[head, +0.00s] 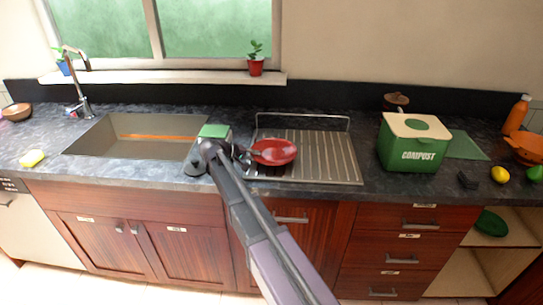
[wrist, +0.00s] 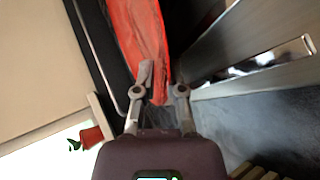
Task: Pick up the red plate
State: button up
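The red plate (head: 275,151) is at the left part of the metal drying rack (head: 318,158), right of the sink. In the wrist view the plate (wrist: 140,35) shows as a narrow red shape running up from my fingers. My gripper (head: 244,155) is at the plate's left edge in the head view. In the wrist view my gripper (wrist: 162,80) has one finger on each side of the plate's near edge and looks closed on it. The right fingertip is partly hidden. Whether the plate touches the rack cannot be told.
A sink (head: 140,137) lies to the left, with a green-topped sponge box (head: 214,131) beside my gripper. A green compost bin (head: 414,142) stands right of the rack. A wire rail (head: 302,117) runs behind the plate. A potted plant (head: 256,66) is on the sill.

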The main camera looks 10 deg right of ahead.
dwell(0.3)
grip_shut()
jog(key=shift+r, duration=0.25)
notch_tip(320, 180, up, 3)
jog(key=p, duration=0.3)
jog(key=shift+s+d+r+p, duration=0.1)
jog(key=shift+s+r+p, duration=0.15)
jog(key=shift+p, duration=0.25)
jog(key=s+d, duration=0.2)
jog(key=s, duration=0.2)
jog(key=s+d, duration=0.3)
jog(key=s, duration=0.2)
jog(key=s+d+r+p, duration=0.1)
jog(key=s+d, duration=0.1)
jog(key=s, duration=0.2)
jog(key=shift+s+d, duration=0.15)
jog(key=shift+s, duration=0.15)
